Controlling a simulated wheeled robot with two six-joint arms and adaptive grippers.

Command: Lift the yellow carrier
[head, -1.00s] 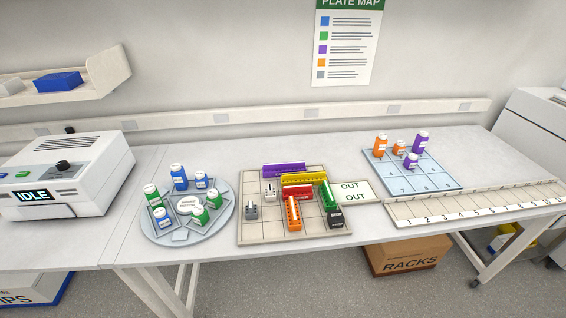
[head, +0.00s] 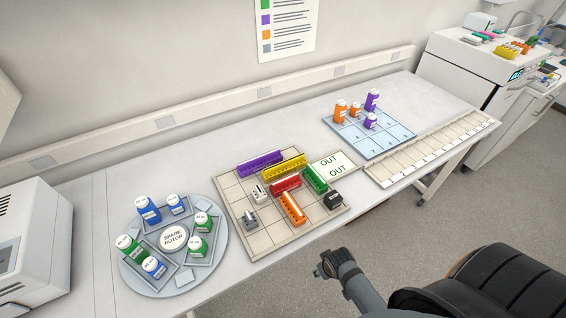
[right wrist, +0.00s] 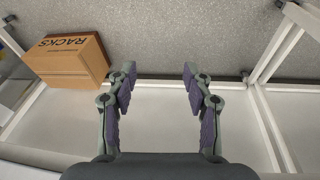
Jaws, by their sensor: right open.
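The yellow carrier (head: 285,167) is a long block with a row of openings on top. It lies on the beige gridded tray (head: 262,238) near its back edge. The purple carrier (head: 260,163) is at its left, the red one (head: 286,183) just in front, and the green one (head: 315,179) by its right end. My right gripper (head: 324,267) is low in front of the bench, well short of the yellow carrier. In the right wrist view its fingers (right wrist: 159,78) are spread, with nothing between them. My left gripper is not in view.
An orange carrier (head: 293,208), a black block (head: 333,200) and grey blocks (head: 250,220) share the tray. A round rotor (head: 208,268) with bottles stands left; a blue numbered mat (head: 395,140) with bottles is behind right. A RACKS box (right wrist: 68,60) sits on the floor.

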